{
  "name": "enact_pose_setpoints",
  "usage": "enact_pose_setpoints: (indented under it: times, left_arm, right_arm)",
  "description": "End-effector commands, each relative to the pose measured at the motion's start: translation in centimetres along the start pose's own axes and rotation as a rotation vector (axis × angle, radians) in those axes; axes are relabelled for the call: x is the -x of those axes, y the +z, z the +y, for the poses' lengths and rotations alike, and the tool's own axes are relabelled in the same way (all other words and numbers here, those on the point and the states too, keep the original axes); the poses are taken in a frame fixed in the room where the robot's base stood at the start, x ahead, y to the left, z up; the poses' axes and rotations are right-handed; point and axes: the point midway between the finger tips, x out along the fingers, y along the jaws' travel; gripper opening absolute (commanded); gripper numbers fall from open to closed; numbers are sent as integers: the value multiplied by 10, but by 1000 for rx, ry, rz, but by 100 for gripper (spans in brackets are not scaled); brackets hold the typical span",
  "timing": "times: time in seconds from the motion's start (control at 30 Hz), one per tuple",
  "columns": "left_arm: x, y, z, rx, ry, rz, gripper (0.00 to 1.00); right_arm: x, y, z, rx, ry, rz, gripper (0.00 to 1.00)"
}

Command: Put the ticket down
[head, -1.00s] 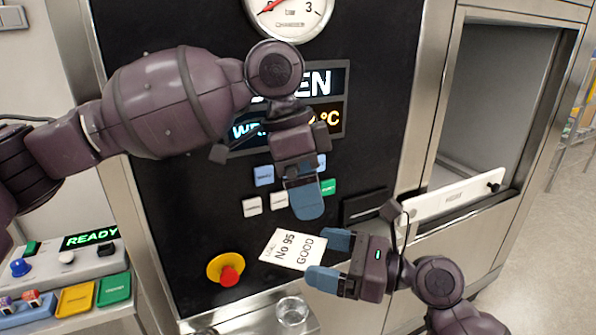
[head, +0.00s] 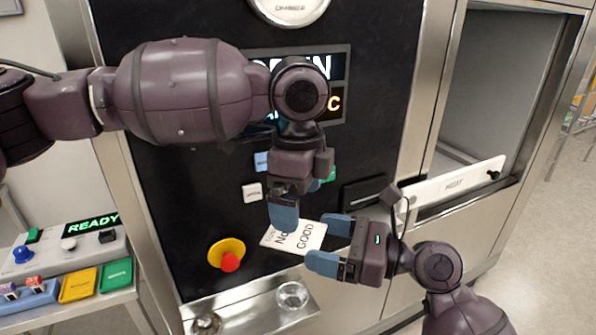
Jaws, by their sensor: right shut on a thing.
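The ticket (head: 307,238) is a small white card; "GOOD" is readable and the rest of its print is partly covered. My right gripper (head: 331,244), with blue fingers, is shut on the ticket's right edge and holds it up in front of the black panel. My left gripper (head: 284,215) points down from above, its blue finger overlapping the ticket's upper left part in the head view. I cannot tell whether it touches the ticket. Only one side of the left gripper shows, so its opening is hidden.
A metal tray (head: 255,306) with a glass cup (head: 292,296) lies below the ticket. A red stop knob (head: 230,261) on a yellow base is left of it. A dark slot (head: 364,194) and an open chamber (head: 490,90) with a white flap (head: 452,186) are right. A READY box (head: 70,245) stands left.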

Motion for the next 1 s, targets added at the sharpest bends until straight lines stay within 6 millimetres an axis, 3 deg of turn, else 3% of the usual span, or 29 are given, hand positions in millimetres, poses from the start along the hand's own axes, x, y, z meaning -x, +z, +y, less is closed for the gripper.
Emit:
enact_pose_setpoints:
  times: [0.33, 0.77, 0.87, 1.0]
  left_arm:
    - [-45, 0, 0, 0, 0, 0, 100]
    - [-54, 0, 0, 1, -1, 0, 100]
    - [-54, 0, 0, 1, -1, 1, 89]
    - [-54, 0, 0, 1, -2, 1, 68]
  right_arm:
    - [0, 0, 0, 0, 0, 0, 60]
    - [0, 0, 0, 0, 0, 0, 60]
    - [0, 0, 0, 0, 0, 0, 60]
    - [0, 0, 0, 0, 1, 0, 60]
